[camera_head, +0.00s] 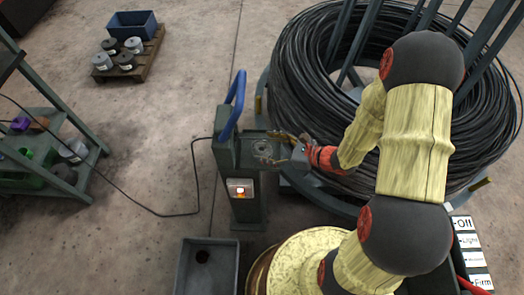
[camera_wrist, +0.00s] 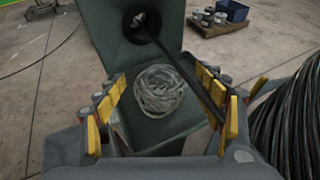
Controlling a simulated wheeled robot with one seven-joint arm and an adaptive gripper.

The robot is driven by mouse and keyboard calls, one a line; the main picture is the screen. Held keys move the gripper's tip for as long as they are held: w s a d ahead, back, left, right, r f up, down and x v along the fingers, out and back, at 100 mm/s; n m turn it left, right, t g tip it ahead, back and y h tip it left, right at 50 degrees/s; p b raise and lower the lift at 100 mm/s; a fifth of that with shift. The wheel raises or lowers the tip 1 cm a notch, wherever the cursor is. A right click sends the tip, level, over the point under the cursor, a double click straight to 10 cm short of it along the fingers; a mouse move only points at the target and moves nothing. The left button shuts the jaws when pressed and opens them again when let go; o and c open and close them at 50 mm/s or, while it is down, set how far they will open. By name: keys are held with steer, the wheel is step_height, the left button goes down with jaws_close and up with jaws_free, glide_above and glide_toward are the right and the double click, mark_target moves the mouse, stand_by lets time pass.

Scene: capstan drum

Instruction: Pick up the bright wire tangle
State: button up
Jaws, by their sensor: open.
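The bright wire tangle (camera_wrist: 158,91) is a pale, roundish coil in the wrist view. It lies on the grey-green plate (camera_wrist: 124,68) of a stand, between my open fingers and a little ahead of them. In the head view the tangle (camera_head: 264,149) shows as a small pale ring on top of the grey-green stand (camera_head: 226,155), just left of my gripper (camera_head: 296,148). My gripper also shows in the wrist view (camera_wrist: 163,98), with yellow-padded fingers apart on either side of the tangle. I cannot tell whether any finger touches it.
A blue handle (camera_head: 234,105) rises from the stand. A dark rod (camera_wrist: 185,68) runs from a round hole past the tangle to the right finger. A big black wire coil (camera_head: 310,90) stands right. A grey bin (camera_head: 184,270) is below the stand. A shelf (camera_head: 60,150) is left.

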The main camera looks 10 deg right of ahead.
steer(key=shift+x, duration=1.3)
steer(key=shift+c, duration=1.2)
steer(key=c, duration=1.1)
steer(key=shift+o, duration=0.2)
